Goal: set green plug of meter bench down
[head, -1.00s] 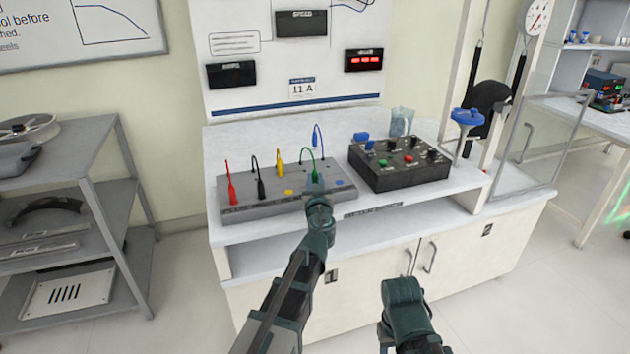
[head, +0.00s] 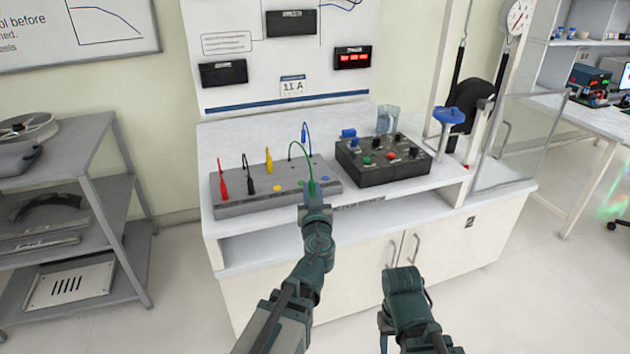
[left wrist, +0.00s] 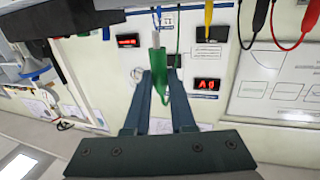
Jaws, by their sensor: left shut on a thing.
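The green plug (head: 311,188), with a green lead arching up behind it, is at the front edge of the grey socket board (head: 235,205). My left gripper (head: 313,203) is shut on this plug, with the arm reaching up from below. In the left wrist view the green plug (left wrist: 159,62) sits between the two fingers of the gripper (left wrist: 162,78). I cannot tell whether the plug touches the board. My right arm shows at the lower middle, but its fingers are not visible.
Red (head: 222,184), black (head: 249,184), yellow (head: 269,160) and blue (head: 305,133) plugs stand on the board. A black control box (head: 375,172) is to its right. The white bench's front ledge (head: 290,241) is clear. A grey shelf rack (head: 110,215) stands left.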

